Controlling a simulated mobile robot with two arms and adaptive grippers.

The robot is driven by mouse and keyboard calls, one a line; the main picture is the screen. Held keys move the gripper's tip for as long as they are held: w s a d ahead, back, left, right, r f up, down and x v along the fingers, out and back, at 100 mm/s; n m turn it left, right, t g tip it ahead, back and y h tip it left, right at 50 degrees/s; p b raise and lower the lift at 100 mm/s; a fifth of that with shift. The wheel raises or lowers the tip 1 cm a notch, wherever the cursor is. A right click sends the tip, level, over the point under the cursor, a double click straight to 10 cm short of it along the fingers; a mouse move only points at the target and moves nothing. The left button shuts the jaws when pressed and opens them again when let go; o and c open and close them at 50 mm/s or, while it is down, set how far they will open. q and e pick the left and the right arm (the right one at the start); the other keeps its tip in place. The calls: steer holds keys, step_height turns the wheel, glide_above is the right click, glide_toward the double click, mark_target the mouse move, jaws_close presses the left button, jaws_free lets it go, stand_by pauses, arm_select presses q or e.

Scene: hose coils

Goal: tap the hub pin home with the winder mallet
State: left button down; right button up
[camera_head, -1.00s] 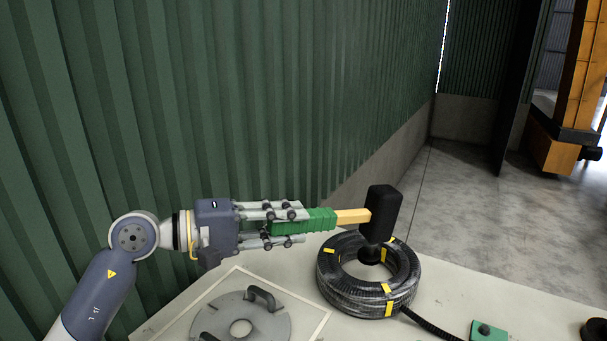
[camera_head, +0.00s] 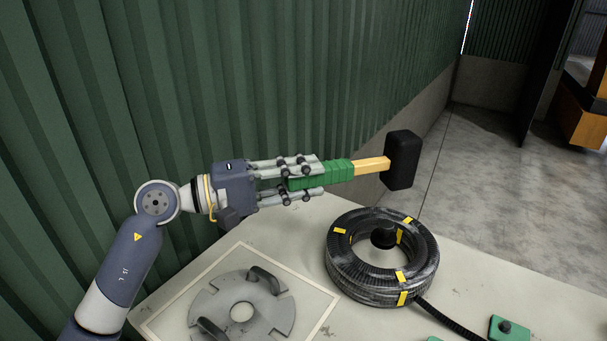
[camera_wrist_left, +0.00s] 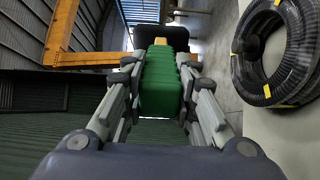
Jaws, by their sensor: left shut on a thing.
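The winder mallet has a black head (camera_head: 403,160), a wooden neck and a green grip (camera_head: 335,173). My left gripper (camera_head: 312,179) is shut on the green grip and holds the mallet out to the right, raised above the table. In the left wrist view the green grip (camera_wrist_left: 161,85) sits between my fingers, with the dark head beyond it. A black knob-like piece (camera_head: 383,237) stands inside the hose coil; I cannot tell whether it is the hub pin. The mallet head is above this piece and apart from it. My right gripper is not in view.
The black hose coil (camera_head: 381,283) with yellow tape lies on the pale table (camera_head: 290,222). A grey slotted disc (camera_head: 215,303) with two handles lies front left. A green block (camera_head: 509,329) with a dark knob is front right. A green corrugated wall (camera_head: 250,80) rises behind.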

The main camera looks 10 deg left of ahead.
arm_select(q)
steer(key=shift+f, duration=1.25)
steer(key=shift+f+b, duration=1.05)
steer(key=shift+f, duration=2.7)
steer(key=shift+r+p, duration=0.65)
steer(key=shift+r, duration=1.7)
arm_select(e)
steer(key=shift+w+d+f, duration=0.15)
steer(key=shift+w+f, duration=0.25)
arm_select(q)
steer(key=c, duration=1.8)
jaws_free()
jaws_close()
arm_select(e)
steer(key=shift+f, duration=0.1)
